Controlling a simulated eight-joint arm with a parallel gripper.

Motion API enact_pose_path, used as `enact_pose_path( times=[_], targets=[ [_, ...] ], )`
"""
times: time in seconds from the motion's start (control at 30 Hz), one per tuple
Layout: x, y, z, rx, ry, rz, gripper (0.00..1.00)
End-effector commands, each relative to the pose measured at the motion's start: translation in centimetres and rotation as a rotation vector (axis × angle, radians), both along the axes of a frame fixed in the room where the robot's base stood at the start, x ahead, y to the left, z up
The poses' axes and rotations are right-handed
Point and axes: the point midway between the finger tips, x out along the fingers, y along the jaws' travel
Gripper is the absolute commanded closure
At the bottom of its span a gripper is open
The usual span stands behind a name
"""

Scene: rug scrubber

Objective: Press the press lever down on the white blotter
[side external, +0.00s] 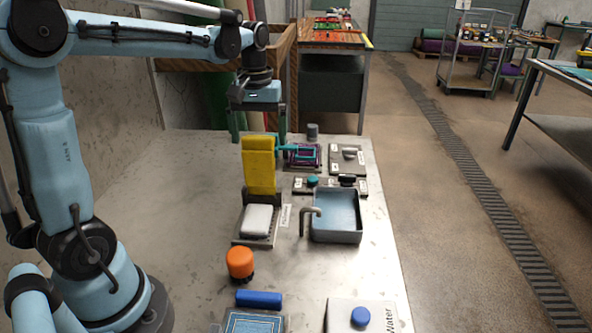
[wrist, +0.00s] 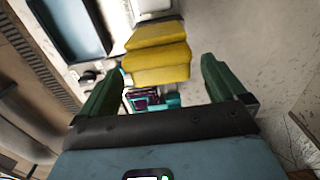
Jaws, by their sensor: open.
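The yellow press lever (side external: 259,166) stands raised, nearly upright, at the back of a small grey base labelled Blotter. The white blotter pad (side external: 257,219) lies on that base in front of the lever. My gripper (side external: 259,130) points down with its green fingers spread, at about the height of the lever's top. In the wrist view the lever (wrist: 158,65) shows between the open fingers with nothing clamped, and the white pad (wrist: 152,6) is partly cut off at the top edge. I cannot tell whether the fingers touch the lever.
A teal-handled tool (side external: 295,150) over a purple patch is just behind and right of the lever. A blue-grey basin (side external: 336,216) with a tap stands to the right. An orange-capped container (side external: 240,262) and blue block (side external: 259,299) are in front. The table's left side is clear.

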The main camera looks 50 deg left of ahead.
Motion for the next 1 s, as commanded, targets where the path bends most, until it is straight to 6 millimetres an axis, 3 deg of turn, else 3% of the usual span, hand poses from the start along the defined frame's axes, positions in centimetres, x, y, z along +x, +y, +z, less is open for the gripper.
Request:
enact_pose_path(
  times=[0.2, 0.7, 1.0],
  targets=[
    [0.0, 0.0, -0.01, 0.0, 0.0, 0.0, 0.04],
    [-0.01, 0.01, 0.02, 0.0, 0.0, 0.0, 0.8],
    [-0.37, -0.34, 0.06, 0.02, -0.018, -0.001, 0.83]
  ],
)
